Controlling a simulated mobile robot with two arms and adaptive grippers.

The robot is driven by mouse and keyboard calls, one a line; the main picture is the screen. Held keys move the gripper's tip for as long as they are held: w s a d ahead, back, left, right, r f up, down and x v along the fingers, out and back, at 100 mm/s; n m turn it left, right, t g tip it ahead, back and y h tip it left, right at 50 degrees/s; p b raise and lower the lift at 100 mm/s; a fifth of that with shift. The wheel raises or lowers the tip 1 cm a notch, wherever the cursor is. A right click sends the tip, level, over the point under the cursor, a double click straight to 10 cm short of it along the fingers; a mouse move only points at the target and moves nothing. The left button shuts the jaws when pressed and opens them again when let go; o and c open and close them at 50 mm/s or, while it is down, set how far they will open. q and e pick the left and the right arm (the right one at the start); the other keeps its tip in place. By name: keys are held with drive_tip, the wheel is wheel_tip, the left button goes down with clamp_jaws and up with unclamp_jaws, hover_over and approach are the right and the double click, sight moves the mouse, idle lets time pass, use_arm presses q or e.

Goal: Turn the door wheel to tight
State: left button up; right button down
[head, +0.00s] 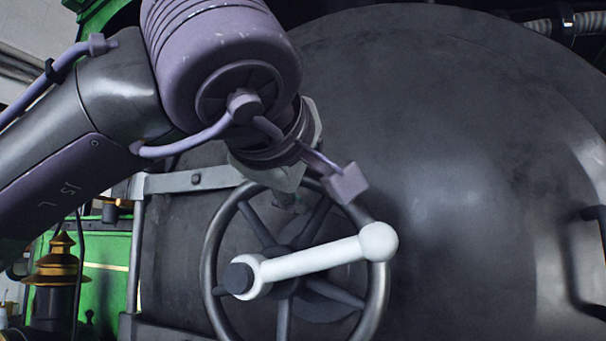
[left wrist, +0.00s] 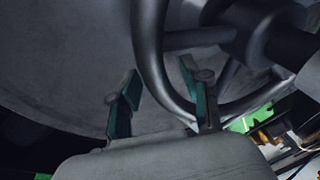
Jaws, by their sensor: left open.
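The door wheel (head: 212,262) is a dark grey spoked ring on the round door, low in the centre of the head view. A white handle bar (head: 315,258) with a round end crosses its hub, reaching the right rim. My left gripper (head: 290,204) is at the wheel's top, its fingers mostly hidden by my wrist. In the left wrist view my left gripper (left wrist: 160,82) is open, its two teal-padded fingers apart. The wheel's rim (left wrist: 150,45) runs down between them in the picture; I cannot tell if either finger touches it. My right gripper is not in view.
The big dark round door (head: 470,160) fills the right side. A grey hinge strap (head: 190,181) and a vertical bar (head: 136,250) lie left of the wheel. A brass-topped lamp (head: 55,265) stands at lower left. A dark handrail (head: 575,270) is at far right.

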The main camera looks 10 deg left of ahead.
use_arm(q)
drive_tip(key=shift+s, duration=0.3)
drive_tip(key=s+a+r, duration=0.1)
drive_tip(key=s, duration=1)
drive_tip(key=shift+s+r, duration=0.15)
drive_tip(key=shift+r, duration=0.1)
